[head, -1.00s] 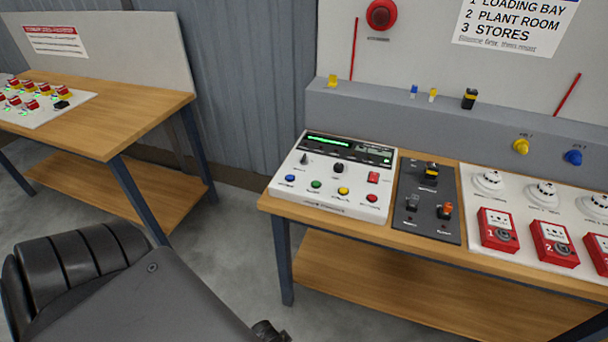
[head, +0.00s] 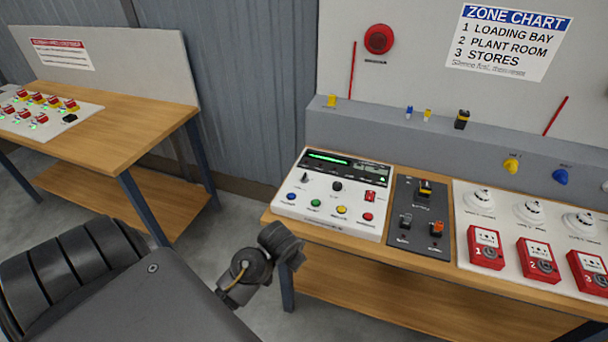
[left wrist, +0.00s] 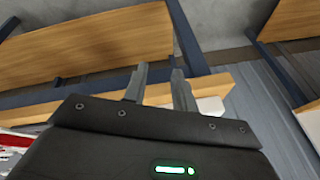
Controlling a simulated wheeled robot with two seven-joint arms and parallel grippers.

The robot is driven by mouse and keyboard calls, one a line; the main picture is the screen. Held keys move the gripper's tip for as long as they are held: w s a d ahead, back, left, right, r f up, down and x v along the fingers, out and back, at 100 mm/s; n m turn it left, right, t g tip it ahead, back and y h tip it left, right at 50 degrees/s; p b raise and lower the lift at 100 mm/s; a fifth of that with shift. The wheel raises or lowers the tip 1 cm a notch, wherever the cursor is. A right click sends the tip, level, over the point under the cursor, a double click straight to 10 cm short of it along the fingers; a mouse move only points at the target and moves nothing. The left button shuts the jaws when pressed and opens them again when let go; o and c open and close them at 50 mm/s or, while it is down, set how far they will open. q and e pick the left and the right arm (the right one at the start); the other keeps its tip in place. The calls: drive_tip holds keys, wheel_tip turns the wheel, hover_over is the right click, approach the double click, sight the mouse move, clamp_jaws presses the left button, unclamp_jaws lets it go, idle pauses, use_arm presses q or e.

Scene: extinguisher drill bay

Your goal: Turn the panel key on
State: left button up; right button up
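The white control panel (head: 325,205) lies on the front left of the right bench. It has a lit green display, several coloured buttons, a small dark pointed switch (head: 305,178) at left, a round dark knob (head: 337,186) in the middle and a red switch (head: 370,196). I cannot tell for sure which dark control is the key. My left arm's dark end shows in the head view left of the panel, at the bench's front corner; its fingertips are not clear there. In the left wrist view my left gripper (left wrist: 160,84) has its two fingers apart, empty. My right gripper is out of view.
A dark switch plate (head: 418,228) lies right of the panel, then several detectors and red call points (head: 486,247). A grey ledge stands behind. The bench's front edge (head: 265,215) is close to my left arm. Another bench (head: 110,135) stands at left across open floor.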

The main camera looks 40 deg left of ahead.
use_arm(q)
drive_tip(key=w+a+r+n, duration=0.1)
drive_tip(key=w+a+r, duration=0.1)
drive_tip(key=w, duration=0.3)
drive_tip(key=w+a+r+n, duration=0.1)
drive_tip(key=w+a+r, duration=0.1)
drive_tip(key=w+a, duration=0.3)
drive_tip(key=w+a+r, duration=0.2)
drive_tip(key=w+a, duration=0.1)
drive_tip(key=w, duration=0.2)
drive_tip(key=shift+w+a+r+n+y, duration=0.2)
drive_tip(key=shift+a+r+n+y, duration=0.1)
drive_tip(key=shift+a+n, duration=0.1)
drive_tip(key=n+h, duration=0.1)
approach(304, 175)
drive_tip(key=r, duration=0.2)
drive_tip(key=p+x, duration=0.1)
drive_tip(key=x, duration=1)
drive_tip(key=shift+s+f, duration=0.1)
drive_tip(key=shift+f, duration=0.05)
clamp_jaws()
